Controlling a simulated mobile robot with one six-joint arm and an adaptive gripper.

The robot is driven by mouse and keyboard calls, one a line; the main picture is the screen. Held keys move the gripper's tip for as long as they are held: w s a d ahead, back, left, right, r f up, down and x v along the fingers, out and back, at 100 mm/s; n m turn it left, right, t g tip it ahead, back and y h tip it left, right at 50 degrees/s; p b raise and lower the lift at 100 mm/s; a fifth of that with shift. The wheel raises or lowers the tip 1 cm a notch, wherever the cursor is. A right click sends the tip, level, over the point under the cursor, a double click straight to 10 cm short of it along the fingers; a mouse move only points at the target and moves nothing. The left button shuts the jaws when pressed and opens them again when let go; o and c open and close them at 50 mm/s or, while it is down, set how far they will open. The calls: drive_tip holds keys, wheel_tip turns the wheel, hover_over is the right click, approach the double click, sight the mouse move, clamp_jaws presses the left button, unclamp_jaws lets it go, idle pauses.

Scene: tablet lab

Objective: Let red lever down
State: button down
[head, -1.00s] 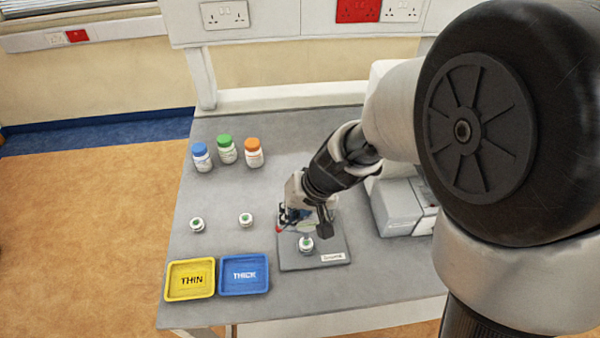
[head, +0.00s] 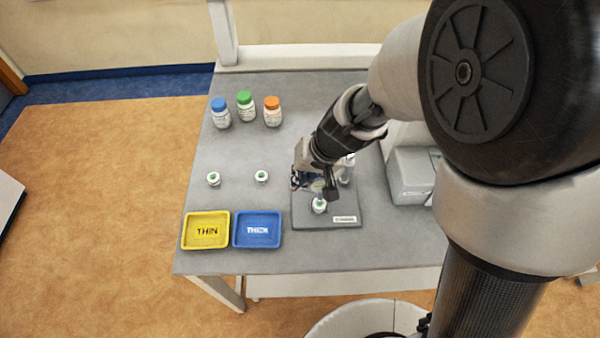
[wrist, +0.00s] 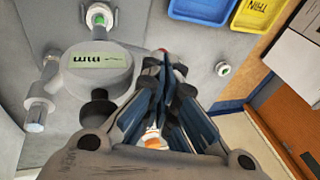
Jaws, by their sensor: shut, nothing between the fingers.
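The red lever shows only as a small red tip (wrist: 162,50) in the wrist view, beside the gauge's round head and just beyond my fingertips. The rest of the lever is hidden. The gauge (wrist: 95,75) has a round grey head with a green display. Its grey base plate (head: 345,218) lies on the bench in the head view. A white and green tablet piece (head: 319,205) is at the front of the plate. My gripper (wrist: 168,75) is shut and empty, its blue-padded fingers beside the gauge head. I cannot tell whether it touches the lever.
A yellow THIN tray (head: 206,245) and blue THICK tray (head: 257,243) lie left of the plate. Two small pieces (head: 213,179) (head: 261,176) stand behind them. Capped bottles (head: 246,107) stand at the back. A grey machine (head: 411,174) is at right.

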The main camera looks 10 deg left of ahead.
drive_tip(key=shift+a+f+h+p, duration=0.15)
drive_tip(key=shift+a+h+p, duration=0.1)
drive_tip(key=shift+h+p, duration=0.2)
drive_tip(key=shift+s, duration=0.1)
drive_tip(key=shift+a+f, duration=0.3)
drive_tip(key=shift+f, duration=0.05)
drive_tip(key=b, duration=0.1)
drive_tip(key=a+f+b, duration=0.1)
drive_tip(key=f+b, duration=0.1)
drive_tip(key=shift+s+a+f, duration=0.25)
drive_tip(key=shift+a, duration=0.1)
drive_tip(key=shift+r, duration=0.1)
drive_tip(key=shift+r+p, duration=0.7)
